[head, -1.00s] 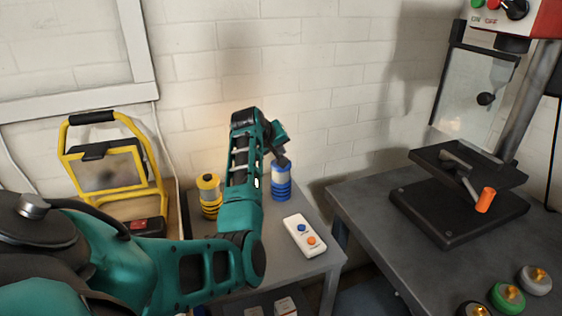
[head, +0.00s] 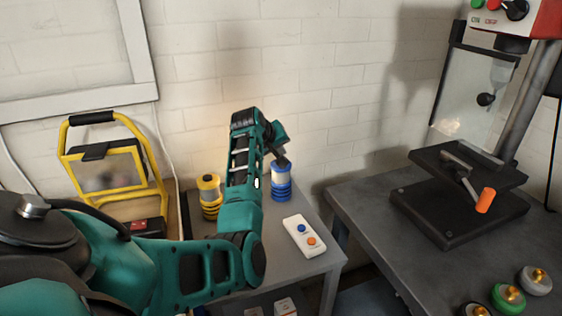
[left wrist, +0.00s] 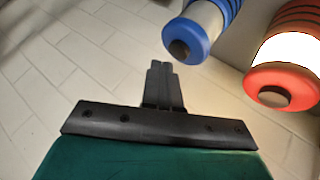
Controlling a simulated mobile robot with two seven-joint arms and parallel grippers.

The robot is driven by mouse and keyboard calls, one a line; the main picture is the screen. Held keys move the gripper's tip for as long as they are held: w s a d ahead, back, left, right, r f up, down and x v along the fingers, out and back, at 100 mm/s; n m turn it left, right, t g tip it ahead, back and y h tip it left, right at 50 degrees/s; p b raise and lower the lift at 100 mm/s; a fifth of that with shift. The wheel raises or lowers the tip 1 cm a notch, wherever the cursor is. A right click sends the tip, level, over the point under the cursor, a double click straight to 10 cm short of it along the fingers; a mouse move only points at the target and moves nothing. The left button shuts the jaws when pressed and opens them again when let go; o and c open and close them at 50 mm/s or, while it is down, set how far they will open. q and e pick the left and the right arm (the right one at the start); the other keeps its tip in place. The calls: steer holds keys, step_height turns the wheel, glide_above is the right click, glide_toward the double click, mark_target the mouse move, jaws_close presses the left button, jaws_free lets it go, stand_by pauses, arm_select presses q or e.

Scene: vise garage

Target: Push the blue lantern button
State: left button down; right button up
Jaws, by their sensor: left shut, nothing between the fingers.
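The blue lantern (head: 281,187) stands on the small grey table, with blue bands and a pale body. In the left wrist view the blue lantern (left wrist: 209,22) shows its blue end with a dark round button (left wrist: 180,50). My left gripper (head: 284,162) is at the top of this lantern in the head view and partly hides its top. In the left wrist view my left gripper (left wrist: 161,66) is shut and empty, its tips just beside the dark button; I cannot tell whether they touch. My right gripper is not in view.
A lit red lantern (left wrist: 285,65) is beside the blue one in the left wrist view; my arm hides it in the head view. A yellow lantern (head: 210,195) stands left of my forearm. A white two-button remote (head: 304,235) lies in front. A drill press (head: 470,200) stands right.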

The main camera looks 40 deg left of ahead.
arm_select(q)
steer(key=shift+f, duration=0.15)
stand_by(0.7)
steer(key=shift+f, duration=0.3)
steer(key=shift+f, duration=0.5)
stand_by(0.8)
steer(key=shift+r+p, duration=0.5)
steer(key=shift+r, duration=0.4)
steer(key=shift+r, duration=2.55)
